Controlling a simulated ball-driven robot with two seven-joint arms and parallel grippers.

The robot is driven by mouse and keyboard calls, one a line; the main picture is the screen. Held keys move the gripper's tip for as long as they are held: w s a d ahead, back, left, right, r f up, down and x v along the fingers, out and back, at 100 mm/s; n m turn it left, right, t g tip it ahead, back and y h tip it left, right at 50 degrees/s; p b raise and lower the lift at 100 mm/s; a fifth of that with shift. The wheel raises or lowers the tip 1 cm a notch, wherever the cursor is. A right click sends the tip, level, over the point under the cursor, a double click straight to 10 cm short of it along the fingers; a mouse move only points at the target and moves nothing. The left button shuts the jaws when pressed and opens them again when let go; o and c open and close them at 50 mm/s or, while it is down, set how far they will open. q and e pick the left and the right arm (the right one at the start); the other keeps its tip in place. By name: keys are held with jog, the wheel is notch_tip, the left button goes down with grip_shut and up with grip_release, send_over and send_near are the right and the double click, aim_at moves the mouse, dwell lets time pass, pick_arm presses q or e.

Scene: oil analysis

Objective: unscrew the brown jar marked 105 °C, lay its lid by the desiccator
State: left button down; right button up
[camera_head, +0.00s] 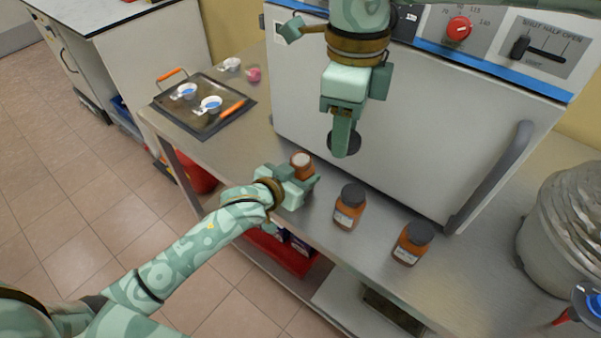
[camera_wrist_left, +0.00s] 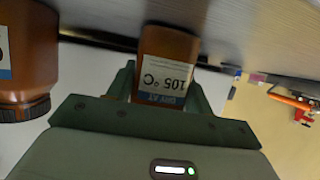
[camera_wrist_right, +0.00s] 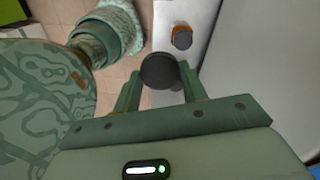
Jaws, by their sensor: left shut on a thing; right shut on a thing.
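The brown jar marked 105 °C (camera_wrist_left: 168,55) stands between the fingers of my left gripper (camera_wrist_left: 166,85), its label facing the left wrist camera. In the head view the jar (camera_head: 302,161) shows an uncovered round top, and my left gripper (camera_head: 303,180) is shut around it on the bench. My right gripper (camera_head: 341,128) is shut on a black lid (camera_head: 345,144), held in the air to the right of the jar, in front of the oven door. The lid (camera_wrist_right: 160,70) also shows between the fingers in the right wrist view. I cannot clearly identify the desiccator.
Two more brown jars with black lids (camera_head: 349,206) (camera_head: 413,243) stand on the bench to the right. A large grey rounded vessel (camera_head: 565,225) is at the right edge. A dark tray (camera_head: 205,130) with small dishes lies at the left. The oven door (camera_head: 400,120) bounds the back.

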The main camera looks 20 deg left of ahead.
pick_arm(q)
jog(key=c, duration=0.6)
grip_release()
jog(key=shift+f, duration=0.1)
pick_arm(e)
jog(key=shift+w, duration=0.1)
pick_arm(q)
jog(key=shift+s+r, duration=0.15)
jog(key=shift+r, duration=0.1)
pick_arm(e)
jog(key=shift+r, duration=0.15)
jog(key=shift+t, duration=0.3)
jog(key=r+p, duration=0.2)
jog(key=s+r+p, duration=0.1)
jog(key=r, duration=0.1)
jog(key=shift+r+p, duration=0.3)
jog(key=shift+p, duration=0.1)
pick_arm(q)
jog(key=v, duration=1.1)
jog(key=shift+s+a+r, duration=0.15)
jog(key=shift+s+r, duration=0.05)
jog(key=shift+s, duration=0.1)
pick_arm(e)
jog(key=shift+w+r, duration=0.1)
